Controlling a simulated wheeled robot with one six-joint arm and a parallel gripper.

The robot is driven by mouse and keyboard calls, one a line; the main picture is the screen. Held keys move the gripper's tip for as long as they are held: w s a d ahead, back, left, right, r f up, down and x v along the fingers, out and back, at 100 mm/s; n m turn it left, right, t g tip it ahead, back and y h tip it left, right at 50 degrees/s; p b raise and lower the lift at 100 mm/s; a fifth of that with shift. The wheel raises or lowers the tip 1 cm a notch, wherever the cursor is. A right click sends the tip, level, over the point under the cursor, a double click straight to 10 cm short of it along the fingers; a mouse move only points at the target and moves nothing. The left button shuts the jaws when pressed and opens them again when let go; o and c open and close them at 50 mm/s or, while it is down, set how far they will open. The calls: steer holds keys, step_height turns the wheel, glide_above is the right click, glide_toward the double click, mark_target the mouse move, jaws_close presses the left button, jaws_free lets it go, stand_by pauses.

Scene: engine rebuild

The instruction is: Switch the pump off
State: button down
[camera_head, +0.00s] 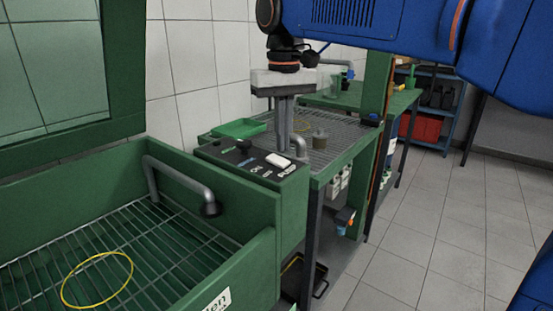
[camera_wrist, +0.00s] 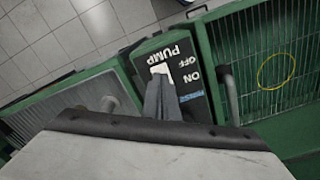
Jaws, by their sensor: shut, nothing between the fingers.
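The pump switch is a pale rocker (camera_head: 279,160) on the dark top panel of a green control box (camera_head: 292,200). The panel carries the words PUMP, OFF and ON, which read upside down in the wrist view. There the rocker (camera_wrist: 160,69) shows just beyond the fingertips, partly covered by them. Which way it is tipped I cannot tell. My gripper (camera_head: 284,142) points down over the panel with its grey fingers together and nothing between them; it also shows in the wrist view (camera_wrist: 160,84). Whether the tips touch the rocker is unclear.
A green wash basin (camera_head: 245,265) with a wire rack, a bent grey spout (camera_head: 180,178) and a yellow ring (camera_head: 97,279) is at left. Tiled floor at right is clear.

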mark_target(283, 162)
steer(key=shift+r, duration=2.05)
